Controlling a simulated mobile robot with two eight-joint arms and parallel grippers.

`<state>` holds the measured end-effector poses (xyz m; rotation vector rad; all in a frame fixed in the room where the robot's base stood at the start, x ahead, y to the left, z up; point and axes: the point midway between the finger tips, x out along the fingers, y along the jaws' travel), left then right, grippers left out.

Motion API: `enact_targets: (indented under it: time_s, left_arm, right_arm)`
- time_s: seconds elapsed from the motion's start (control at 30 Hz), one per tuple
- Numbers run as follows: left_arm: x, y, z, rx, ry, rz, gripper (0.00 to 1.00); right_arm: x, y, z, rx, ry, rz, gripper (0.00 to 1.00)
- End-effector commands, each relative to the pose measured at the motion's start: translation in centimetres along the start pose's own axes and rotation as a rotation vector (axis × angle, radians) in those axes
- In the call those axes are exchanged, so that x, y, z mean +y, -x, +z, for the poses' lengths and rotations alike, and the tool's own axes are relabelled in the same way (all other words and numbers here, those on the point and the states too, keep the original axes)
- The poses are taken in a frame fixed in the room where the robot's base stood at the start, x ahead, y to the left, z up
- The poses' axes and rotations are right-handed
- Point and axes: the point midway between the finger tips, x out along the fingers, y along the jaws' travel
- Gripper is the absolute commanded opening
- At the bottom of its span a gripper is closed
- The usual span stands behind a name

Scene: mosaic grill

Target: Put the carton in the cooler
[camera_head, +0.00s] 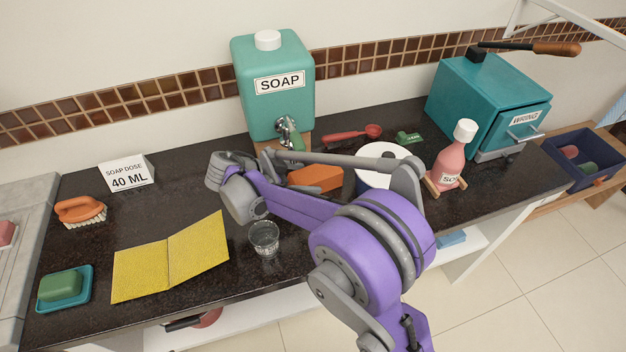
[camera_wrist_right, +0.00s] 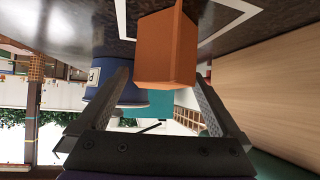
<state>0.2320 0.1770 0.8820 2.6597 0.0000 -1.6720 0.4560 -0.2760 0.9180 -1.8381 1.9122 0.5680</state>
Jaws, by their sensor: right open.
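An orange box (camera_head: 316,179), the most carton-like thing here, lies on the dark counter in front of the soap dispenser, partly hidden by my right arm. In the right wrist view the orange block (camera_wrist_right: 167,45) is large, ahead of the fingertips. My right gripper (camera_wrist_right: 160,78) is open, its fingers apart. I cannot tell whether they touch the block. In the head view the wrist end (camera_head: 232,165) is left of the box, the fingers not clear. I see no clear cooler; a navy open bin (camera_head: 585,165) holds small things at the right. My left gripper is out of view.
A glass (camera_head: 264,238) stands below my right arm. A white-topped round container (camera_head: 378,155) and a pink bottle (camera_head: 452,160) stand right of the box. A teal wringer box (camera_head: 485,105) is farther right. A yellow cloth (camera_head: 170,256) lies on the left.

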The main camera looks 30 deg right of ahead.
Motion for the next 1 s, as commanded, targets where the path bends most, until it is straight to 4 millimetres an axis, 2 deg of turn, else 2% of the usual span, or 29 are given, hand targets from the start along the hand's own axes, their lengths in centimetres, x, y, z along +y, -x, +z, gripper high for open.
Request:
enact_targets:
  time_s: [0.07, 0.6, 1.0]
  left_arm:
    - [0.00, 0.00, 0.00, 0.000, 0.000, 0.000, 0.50]
    - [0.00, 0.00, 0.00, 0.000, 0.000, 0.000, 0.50]
    - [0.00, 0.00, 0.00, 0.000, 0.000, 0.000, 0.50]
  right_arm:
    - [0.00, 0.03, 0.01, 0.000, 0.000, 0.000, 0.98]
    - [0.00, 0.06, 0.01, -0.001, 0.000, 0.000, 0.01]
    - [0.05, 0.12, -0.09, 0.001, 0.000, 0.000, 0.00]
